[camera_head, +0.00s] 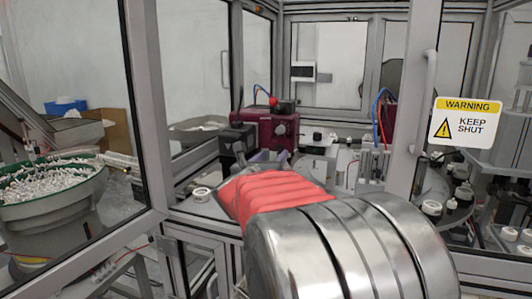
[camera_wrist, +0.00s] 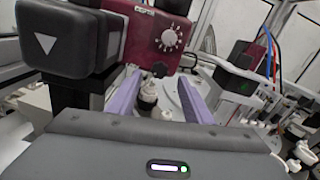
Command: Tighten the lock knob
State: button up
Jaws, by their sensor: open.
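A maroon unit (camera_head: 277,128) with a black block on its left stands inside the cell. In the wrist view the maroon unit (camera_wrist: 157,45) shows a white dial (camera_wrist: 169,38) with marks around it. A small dark round knob (camera_wrist: 159,69) is at the unit's lower edge; I cannot tell for sure which part is the lock knob. My gripper (camera_wrist: 160,77) is open, its two purple fingers apart, with the small knob beyond and between the tips. In the head view my gripper (camera_head: 270,156) is just in front of the maroon unit, partly hidden by my arm.
A white-topped bottle-like part (camera_wrist: 148,97) stands between my fingers, apart from them as far as I can see. A black box (camera_wrist: 65,38) with a white triangle is close on the left. A door frame (camera_head: 413,95) with a warning sign (camera_head: 465,122) stands right of my arm.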

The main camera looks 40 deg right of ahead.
aim_at(279, 150)
jog(key=shift+x, duration=2.7)
jog(key=shift+c, duration=0.5)
jog(key=c, duration=1)
jog(key=shift+o, duration=0.2)
